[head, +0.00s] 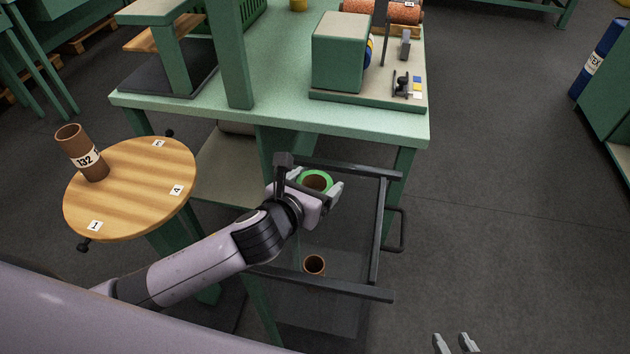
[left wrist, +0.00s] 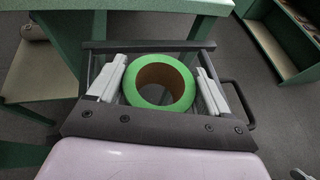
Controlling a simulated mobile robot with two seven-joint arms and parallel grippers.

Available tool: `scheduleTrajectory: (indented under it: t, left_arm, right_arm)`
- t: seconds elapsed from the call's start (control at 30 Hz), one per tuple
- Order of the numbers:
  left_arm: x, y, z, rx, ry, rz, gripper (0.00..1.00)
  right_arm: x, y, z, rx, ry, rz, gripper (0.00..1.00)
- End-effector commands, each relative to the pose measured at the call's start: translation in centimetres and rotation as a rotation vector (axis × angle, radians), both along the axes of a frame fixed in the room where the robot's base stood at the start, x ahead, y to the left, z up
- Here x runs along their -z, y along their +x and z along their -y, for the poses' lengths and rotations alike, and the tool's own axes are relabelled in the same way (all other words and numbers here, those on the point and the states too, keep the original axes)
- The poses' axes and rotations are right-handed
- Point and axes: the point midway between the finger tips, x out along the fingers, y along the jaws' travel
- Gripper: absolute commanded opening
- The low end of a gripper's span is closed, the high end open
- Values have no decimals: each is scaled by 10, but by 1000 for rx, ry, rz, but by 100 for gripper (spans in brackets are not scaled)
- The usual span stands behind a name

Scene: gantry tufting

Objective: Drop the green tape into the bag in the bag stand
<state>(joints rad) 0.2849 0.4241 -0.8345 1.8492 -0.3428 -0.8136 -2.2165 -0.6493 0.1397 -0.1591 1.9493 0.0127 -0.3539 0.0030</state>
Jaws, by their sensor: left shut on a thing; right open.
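The green tape (head: 329,177) is a ring with a brown core, held in my left gripper (head: 322,184) above the bag stand. In the left wrist view the tape (left wrist: 187,103) sits between the two fingers of my left gripper (left wrist: 159,88). The bag stand (head: 376,230) is a dark metal frame in front of the green table. A clear, see-through bag (head: 335,318) seems to hang in it, with a brown tube (head: 314,265) low inside. My right gripper (head: 456,343) is at the bottom edge, open and empty, well away from the stand.
A round wooden table (head: 140,205) with numbered labels stands at the left, with a brown tube marked 132 (head: 83,155) on it. The green table (head: 275,115) behind the stand carries a machine box (head: 338,52).

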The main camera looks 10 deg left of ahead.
Motion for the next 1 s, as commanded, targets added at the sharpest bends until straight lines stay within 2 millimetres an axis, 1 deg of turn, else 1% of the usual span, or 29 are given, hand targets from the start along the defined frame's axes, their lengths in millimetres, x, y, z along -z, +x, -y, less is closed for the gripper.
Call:
scheduleTrajectory:
  t: [0.03,0.13,0.4,0.5,0.67,0.93,0.97,1.0]
  left_arm:
    - [8,0,0,0,-1,-1,47]
    - [19,0,0,0,-1,-1,47]
    - [43,0,0,1,-1,0,47]
    - [49,0,0,0,-1,0,47]
    - [53,0,0,1,-2,1,47]
    - [52,0,0,1,0,0,47]
    - [52,0,0,1,0,0,82]
    - [52,0,0,1,0,0,95]
  right_arm:
    - [6,0,0,0,0,0,43]
    - [14,0,0,0,0,0,43]
    - [47,0,0,0,0,0,43]
    - [56,0,0,0,0,0,43]
    - [63,0,0,0,0,0,43]
    - [62,0,0,0,0,0,43]
    - [62,0,0,0,0,0,43]
    - [62,0,0,0,0,0,43]
